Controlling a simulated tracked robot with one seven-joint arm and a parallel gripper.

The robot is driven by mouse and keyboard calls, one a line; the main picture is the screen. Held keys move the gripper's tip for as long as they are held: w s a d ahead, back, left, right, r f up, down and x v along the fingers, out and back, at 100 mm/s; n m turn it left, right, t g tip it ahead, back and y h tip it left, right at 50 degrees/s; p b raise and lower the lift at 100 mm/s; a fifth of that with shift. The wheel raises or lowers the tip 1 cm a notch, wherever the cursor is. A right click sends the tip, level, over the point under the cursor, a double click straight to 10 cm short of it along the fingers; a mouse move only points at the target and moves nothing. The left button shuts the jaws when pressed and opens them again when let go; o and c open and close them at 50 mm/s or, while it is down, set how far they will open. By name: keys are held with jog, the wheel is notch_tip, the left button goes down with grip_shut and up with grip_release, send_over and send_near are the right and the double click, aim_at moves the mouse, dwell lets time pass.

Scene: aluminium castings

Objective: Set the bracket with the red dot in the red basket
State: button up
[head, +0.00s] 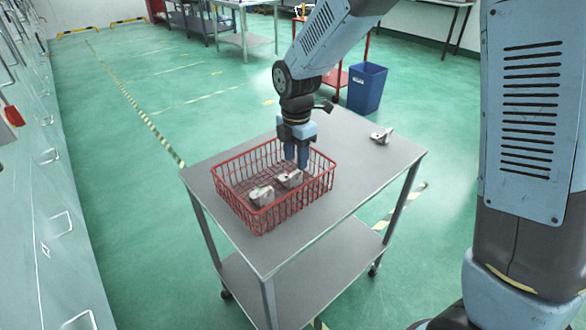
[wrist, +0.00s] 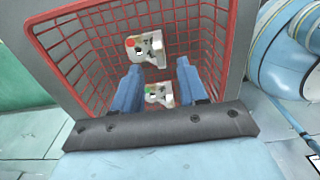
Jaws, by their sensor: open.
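The red wire basket (head: 232,207) stands on the grey cart, and its rim also shows in the wrist view (wrist: 236,60). Inside lies a pale metal bracket with a red-orange dot (wrist: 150,48), apparently the nearer bracket in the head view (head: 262,196). A second pale bracket (wrist: 160,95) with a green mark lies in the basket, close to my fingers; it also shows in the head view (head: 290,179). My gripper (head: 297,164) points down into the basket, fingers apart and empty. Its fingers show in the wrist view (wrist: 160,72), with the red-dot bracket beyond their tips.
A third bracket (head: 382,136) lies on the cart top (head: 350,158) right of the basket; its dot cannot be made out. A blue bin (head: 366,88) stands on the floor behind the cart. The cart top right of the basket is mostly clear.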

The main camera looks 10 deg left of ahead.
aim_at(296, 172)
jog(key=shift+r, duration=2.8)
jog(key=s+d+r+m+t, duration=0.1)
jog(key=s+d+r+m, duration=0.1)
jog(key=d+r+m, duration=0.65)
jog(key=s+d+r+m+t, duration=0.2)
jog(key=s+d+r+m, duration=0.3)
jog(key=d, duration=0.7)
jog(key=s+d+r+m+t, duration=0.1)
jog(key=s+d+m+t, duration=0.1)
jog(key=s+d+m, duration=0.8)
jog(key=d+m, duration=0.2)
jog(key=m, duration=0.2)
jog(key=shift+s+r+t, duration=0.15)
jog(key=shift+r+t, duration=0.15)
jog(key=shift+r, duration=0.1)
